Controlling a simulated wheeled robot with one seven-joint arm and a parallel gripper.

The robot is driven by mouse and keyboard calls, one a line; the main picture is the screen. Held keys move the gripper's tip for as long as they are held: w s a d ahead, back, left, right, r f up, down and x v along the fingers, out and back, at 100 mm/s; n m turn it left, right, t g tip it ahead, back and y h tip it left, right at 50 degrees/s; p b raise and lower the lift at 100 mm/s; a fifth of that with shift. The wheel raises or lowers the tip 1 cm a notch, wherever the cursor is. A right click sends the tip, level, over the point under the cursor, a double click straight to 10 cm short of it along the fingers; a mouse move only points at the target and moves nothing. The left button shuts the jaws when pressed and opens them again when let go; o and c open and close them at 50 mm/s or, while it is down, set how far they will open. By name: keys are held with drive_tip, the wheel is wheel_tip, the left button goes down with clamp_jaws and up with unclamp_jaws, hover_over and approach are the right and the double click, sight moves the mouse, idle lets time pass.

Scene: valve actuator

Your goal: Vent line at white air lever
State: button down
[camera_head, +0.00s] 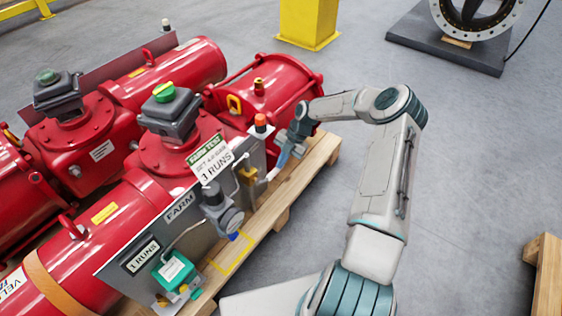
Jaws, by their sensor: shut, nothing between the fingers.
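The small white lever (272,174) sticks out from the front of the near red valve actuator's grey panel (180,232), beside a brass fitting (247,176). My gripper (283,158) is shut and empty, at the right end of the panel, just above and to the right of the white lever. The fingertips point down toward the lever. I cannot tell from this view whether they touch it.
The near red actuator (125,212) lies on a wooden pallet (262,218), with a second red actuator (100,113) behind it. An orange-capped part (260,122) stands near my gripper. A blue-knobbed regulator (222,212) and green box (173,270) sit along the panel.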

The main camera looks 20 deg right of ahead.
drive_tip(key=shift+d+f, duration=0.25)
drive_tip(key=shift+d, duration=0.05)
drive_tip(key=p+v, duration=0.4)
drive_tip(key=v, duration=0.9)
drive_tip(key=shift+w+d, duration=0.3)
drive_tip(key=shift+d, duration=0.1)
drive_tip(key=s+a+r+m+h+p, duration=0.2)
drive_tip(key=s+a+r+m+p, duration=0.15)
drive_tip(key=r, duration=0.65)
drive_tip(key=s+a+r+m+h+p, duration=0.2)
drive_tip(key=s+r+m+p, duration=0.25)
drive_tip(key=r, duration=0.45)
drive_tip(key=s+a+r+m+h+p, duration=0.25)
drive_tip(key=s+r+m, duration=0.2)
drive_tip(key=r, duration=0.55)
drive_tip(key=s+a+r+m+t+p, duration=0.1)
drive_tip(key=s+r+m+t+p, duration=0.1)
drive_tip(key=s+r+m+p, duration=0.3)
drive_tip(key=s+a+r+m+t+y+p, duration=0.1)
drive_tip(key=s+r+m+p, duration=0.4)
drive_tip(key=s+r+m, duration=0.5)
drive_tip(key=s+a+r+t, duration=0.1)
drive_tip(key=s+r, duration=0.2)
drive_tip(key=s, duration=0.2)
drive_tip(key=shift+s, duration=0.35)
drive_tip(key=shift+a, duration=0.15)
